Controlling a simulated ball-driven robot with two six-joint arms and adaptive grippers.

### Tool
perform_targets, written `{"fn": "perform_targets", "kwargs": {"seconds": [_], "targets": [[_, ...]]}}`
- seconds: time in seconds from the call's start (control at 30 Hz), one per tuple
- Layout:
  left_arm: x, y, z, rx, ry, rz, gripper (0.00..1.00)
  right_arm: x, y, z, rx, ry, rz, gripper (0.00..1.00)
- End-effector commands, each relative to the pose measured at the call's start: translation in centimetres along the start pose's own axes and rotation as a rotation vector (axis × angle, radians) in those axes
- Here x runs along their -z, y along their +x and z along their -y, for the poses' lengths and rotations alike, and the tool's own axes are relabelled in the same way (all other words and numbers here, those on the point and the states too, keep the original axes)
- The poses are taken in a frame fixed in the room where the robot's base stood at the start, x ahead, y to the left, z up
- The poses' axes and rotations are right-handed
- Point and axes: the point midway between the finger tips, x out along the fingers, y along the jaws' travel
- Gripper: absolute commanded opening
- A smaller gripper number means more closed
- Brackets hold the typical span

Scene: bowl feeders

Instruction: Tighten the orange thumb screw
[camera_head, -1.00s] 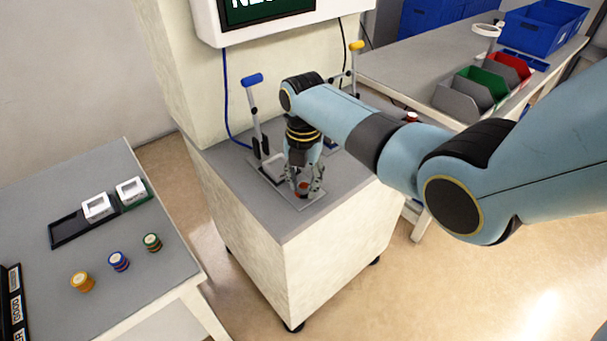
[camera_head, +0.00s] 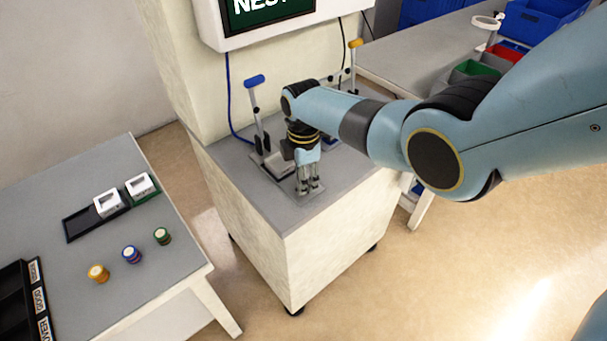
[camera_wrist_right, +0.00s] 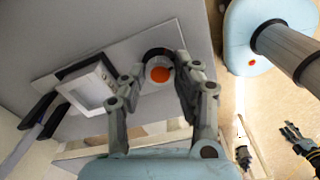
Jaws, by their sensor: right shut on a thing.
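The orange thumb screw (camera_wrist_right: 160,74) shows as a round orange top on a pale round piece in the right wrist view. It sits between the fingers of my right gripper (camera_wrist_right: 153,92), which is shut on it. In the head view my right gripper (camera_head: 310,189) points down at the front end of the fixture plate on the stand, and its fingers hide the screw. The plate (camera_wrist_right: 135,45) also carries a white square part (camera_wrist_right: 88,87) beside the screw. A small dark jointed shape at the lower right of the right wrist view may be my left gripper (camera_wrist_right: 299,140).
A lever with a blue handle (camera_head: 255,81) and one with a yellow handle (camera_head: 355,44) rise behind my right gripper. A screen (camera_head: 268,18) hangs above. The left table (camera_head: 150,240) holds white parts and coloured stacks. Bins stand at the back right.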

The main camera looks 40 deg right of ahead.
Motion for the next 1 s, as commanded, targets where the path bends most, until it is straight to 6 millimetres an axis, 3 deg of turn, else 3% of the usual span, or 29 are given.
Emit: {"fn": "perform_targets", "kwargs": {"seconds": [0.4, 0.97, 1.0], "targets": [[0.09, -0.64, 0.04, 0.0, 0.0, -0.001, 0.4, -0.05, -0.07, -0.07, -0.002, 0.193, 0.001, 0.0], [0.12, -0.69, 0.06, 0.0, 0.0, -0.001, 0.4, -0.05, -0.05, -0.08, -0.002, 0.222, 0.001, 0.0], [0.12, -0.69, 0.06, 0.0, 0.0, -0.001, 0.4, -0.05, -0.05, -0.09, -0.002, 0.222, 0.001, 0.34]]}}
